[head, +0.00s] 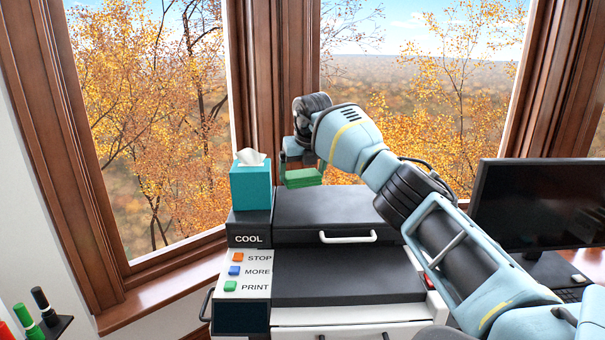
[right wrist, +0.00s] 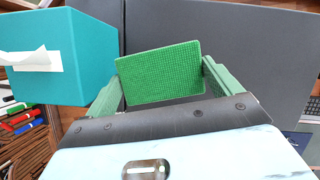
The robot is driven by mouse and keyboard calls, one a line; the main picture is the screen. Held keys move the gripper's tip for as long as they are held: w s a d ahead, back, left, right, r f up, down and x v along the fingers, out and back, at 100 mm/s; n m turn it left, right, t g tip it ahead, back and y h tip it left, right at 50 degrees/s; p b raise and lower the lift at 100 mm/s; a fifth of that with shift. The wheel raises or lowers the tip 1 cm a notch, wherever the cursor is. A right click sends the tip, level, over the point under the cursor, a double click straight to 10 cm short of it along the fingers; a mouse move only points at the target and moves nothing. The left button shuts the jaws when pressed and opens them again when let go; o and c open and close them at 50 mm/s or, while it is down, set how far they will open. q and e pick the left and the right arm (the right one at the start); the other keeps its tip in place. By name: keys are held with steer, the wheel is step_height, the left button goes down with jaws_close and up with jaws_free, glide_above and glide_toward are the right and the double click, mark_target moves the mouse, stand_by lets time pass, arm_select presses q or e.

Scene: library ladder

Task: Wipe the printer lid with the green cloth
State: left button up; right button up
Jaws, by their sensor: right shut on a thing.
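The green cloth (head: 303,178) is a small folded block held in my right gripper (head: 300,166). In the right wrist view the cloth (right wrist: 160,73) sits between the two fingers of the right gripper (right wrist: 162,85), which is shut on it. In the head view the cloth is over the back part of the printer, near the dark printer lid (head: 325,207); I cannot tell whether it touches the lid. The lid has a white handle on its front and also shows as a dark grey surface in the right wrist view (right wrist: 240,40). My left gripper is not in view.
A teal tissue box (head: 251,188) stands on the printer's left part, close left of the cloth. The printer's button panel (head: 245,275) is in front of it. A monitor (head: 540,205) stands at right. Markers (head: 44,305) sit at lower left. Windows are behind.

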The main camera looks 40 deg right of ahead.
steer(key=shift+r, duration=0.1)
steer(key=shift+r, duration=1.4)
steer(key=shift+f, duration=0.1)
